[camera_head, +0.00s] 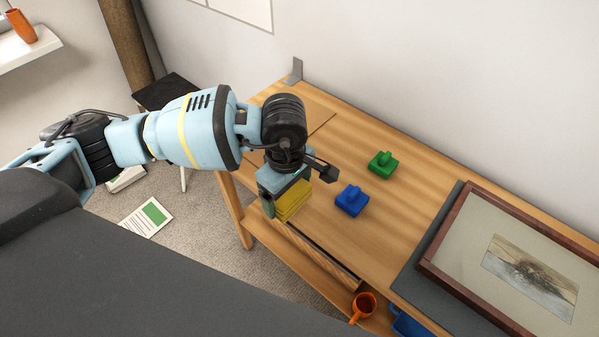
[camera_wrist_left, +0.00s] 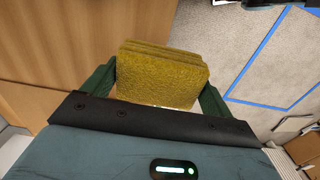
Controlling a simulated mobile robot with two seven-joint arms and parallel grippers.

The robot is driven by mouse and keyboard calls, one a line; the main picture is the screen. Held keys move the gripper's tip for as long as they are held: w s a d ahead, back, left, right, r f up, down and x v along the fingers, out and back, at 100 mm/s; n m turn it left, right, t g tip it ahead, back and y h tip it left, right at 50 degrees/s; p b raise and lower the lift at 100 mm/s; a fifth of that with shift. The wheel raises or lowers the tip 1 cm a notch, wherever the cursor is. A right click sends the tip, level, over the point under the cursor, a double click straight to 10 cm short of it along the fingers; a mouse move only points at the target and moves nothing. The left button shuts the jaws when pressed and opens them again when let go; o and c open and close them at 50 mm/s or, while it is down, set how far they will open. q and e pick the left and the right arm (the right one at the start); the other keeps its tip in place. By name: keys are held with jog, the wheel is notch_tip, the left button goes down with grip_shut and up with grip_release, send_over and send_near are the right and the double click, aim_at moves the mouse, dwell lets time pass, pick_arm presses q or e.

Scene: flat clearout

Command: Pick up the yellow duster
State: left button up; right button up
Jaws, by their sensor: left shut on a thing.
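The yellow duster (camera_head: 293,203) is a thick, layered yellow block at the front edge of the wooden table. My left gripper (camera_head: 280,205) is above the table edge and shut on it. In the left wrist view the duster (camera_wrist_left: 162,75) sits between the two green fingers of the left gripper (camera_wrist_left: 158,88). Whether the duster's underside touches the table cannot be told. My right gripper is not in view.
On the wooden table (camera_head: 330,220) are a blue block with a knob (camera_head: 352,201), a green one (camera_head: 382,164) and a framed picture (camera_head: 460,240) on a dark mat. An orange mug (camera_head: 363,306) stands on the lower shelf.

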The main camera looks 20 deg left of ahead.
pick_arm(q)
jog(key=s, duration=0.6)
jog(key=shift+s+a+r, duration=0.2)
jog(key=shift+a+r, duration=0.1)
jog(key=o, duration=0.3)
jog(key=shift+c, duration=0.9)
jog(key=a+r+m, duration=0.4)
jog(key=r+m, duration=0.2)
jog(key=m, duration=0.8)
jog(key=shift+s+a+r, duration=0.2)
jog(key=shift+s+r, duration=0.15)
jog(key=shift+s, duration=0.05)
jog(key=shift+w+d, duration=0.1)
jog(key=shift+d, duration=0.05)
